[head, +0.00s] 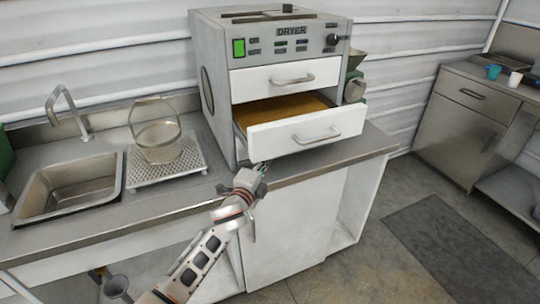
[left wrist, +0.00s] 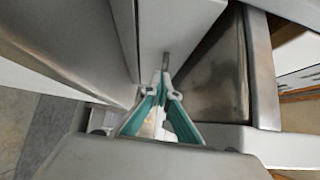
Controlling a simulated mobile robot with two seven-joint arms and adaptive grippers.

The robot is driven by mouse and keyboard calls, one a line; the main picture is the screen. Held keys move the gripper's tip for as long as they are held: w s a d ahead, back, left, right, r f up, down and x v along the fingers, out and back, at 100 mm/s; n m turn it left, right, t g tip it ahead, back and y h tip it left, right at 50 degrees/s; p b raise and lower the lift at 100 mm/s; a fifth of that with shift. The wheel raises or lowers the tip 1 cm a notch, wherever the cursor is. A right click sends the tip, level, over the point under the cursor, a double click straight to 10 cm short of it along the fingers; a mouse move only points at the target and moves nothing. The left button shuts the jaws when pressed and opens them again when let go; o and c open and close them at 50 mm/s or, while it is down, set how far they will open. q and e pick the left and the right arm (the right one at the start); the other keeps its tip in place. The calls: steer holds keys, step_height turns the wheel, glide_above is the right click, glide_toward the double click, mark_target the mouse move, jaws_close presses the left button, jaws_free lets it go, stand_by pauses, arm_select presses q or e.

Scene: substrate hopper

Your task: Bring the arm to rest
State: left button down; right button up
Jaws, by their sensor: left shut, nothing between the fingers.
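My left arm comes in from the lower part of the head view. Its gripper (head: 262,168) is at the front edge of the counter, just below the open drawer's left front corner. In the left wrist view the teal fingers of the gripper (left wrist: 163,90) meet at their tips, with nothing held between them. Metal and white panels surround the fingertips there; I cannot tell whether they touch. My right gripper is in neither view.
The dryer (head: 290,43) stands on the counter (head: 205,193). Its lower drawer (head: 308,132) is pulled out and holds brown material (head: 280,109); its upper drawer (head: 285,78) is shut.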

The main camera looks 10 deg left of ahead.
arm_select(q)
steer(key=s+a+f+n+g, duration=0.2)
steer(key=s+f+n, duration=0.3)
steer(key=s, duration=0.8)
steer(key=s+a+f+n+g, duration=0.2)
steer(key=s+f+n, duration=0.3)
steer(key=s+f, duration=0.5)
steer(key=s+a+f+n+g, duration=0.2)
steer(key=s+f+n, duration=0.3)
steer(key=s, duration=1.1)
step_height(320, 180, down, 3)
steer(key=shift+s+f+n+g+y, duration=0.1)
steer(key=shift+s+n+g+y, duration=0.1)
steer(key=shift+n+g+y, duration=0.15)
